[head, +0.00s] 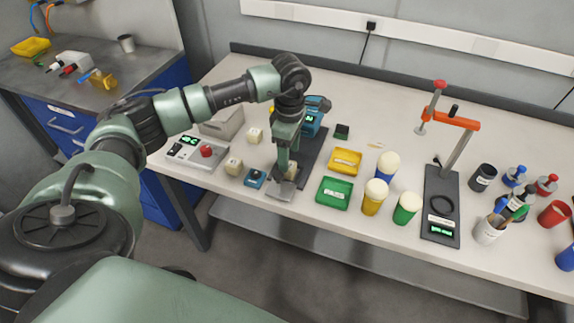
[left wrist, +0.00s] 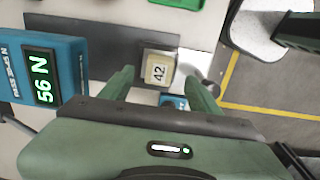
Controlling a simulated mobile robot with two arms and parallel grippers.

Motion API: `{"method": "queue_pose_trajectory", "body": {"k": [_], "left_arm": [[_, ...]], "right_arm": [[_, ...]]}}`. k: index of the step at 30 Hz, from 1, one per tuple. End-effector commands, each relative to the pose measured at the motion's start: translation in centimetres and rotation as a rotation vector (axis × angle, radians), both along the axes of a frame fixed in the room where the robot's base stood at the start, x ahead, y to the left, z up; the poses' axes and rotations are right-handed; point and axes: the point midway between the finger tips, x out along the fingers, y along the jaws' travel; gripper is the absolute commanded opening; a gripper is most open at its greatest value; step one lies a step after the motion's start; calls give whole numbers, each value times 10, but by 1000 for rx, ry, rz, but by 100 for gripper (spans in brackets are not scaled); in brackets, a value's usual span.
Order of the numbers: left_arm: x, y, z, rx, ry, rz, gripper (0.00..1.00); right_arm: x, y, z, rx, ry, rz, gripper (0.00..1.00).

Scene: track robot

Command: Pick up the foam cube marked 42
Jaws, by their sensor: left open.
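The pale yellow foam cube marked 42 (left wrist: 159,72) sits on a small plate at the end of a dark fixture in the left wrist view. It shows only partly in the head view (head: 292,170), behind my gripper. My left gripper (head: 284,168) points down at the cube and is open. In the left wrist view its two green fingers (left wrist: 160,80) stand apart, with the cube in line with the gap between them. I cannot tell whether the tips reach down beside it. My right gripper is in neither view.
A blue device reading 56 N (left wrist: 45,72) stands close beside the gripper. Two other pale cubes (head: 255,135) (head: 233,165), a small blue device (head: 255,178) and a green tray (head: 334,193) are nearby. The table's front edge is close. Capped bottles (head: 375,197) stand right.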

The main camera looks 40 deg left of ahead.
Motion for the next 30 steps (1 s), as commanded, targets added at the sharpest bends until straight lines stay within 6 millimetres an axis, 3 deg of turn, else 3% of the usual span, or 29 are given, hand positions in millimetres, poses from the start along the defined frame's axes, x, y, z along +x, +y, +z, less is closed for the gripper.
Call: {"method": "queue_pose_trajectory", "body": {"k": [2, 5, 12, 17, 18, 24, 30], "left_arm": [[-3, 0, -8, 1, 6, 1, 62], [-6, -1, -24, 0, 6, 1, 62], [-4, -2, -47, -2, 0, 2, 62], [-4, -2, -47, -2, 0, 2, 62], [-4, -2, -47, -2, 0, 1, 59], [-4, -2, -47, -2, 0, 1, 3], [-4, -1, -47, -3, -1, 2, 0]], "right_arm": [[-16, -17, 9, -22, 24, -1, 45], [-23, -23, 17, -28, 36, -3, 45], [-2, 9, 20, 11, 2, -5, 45], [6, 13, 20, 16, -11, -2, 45], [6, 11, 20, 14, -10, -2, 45], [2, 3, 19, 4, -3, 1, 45], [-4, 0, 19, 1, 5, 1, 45]]}}
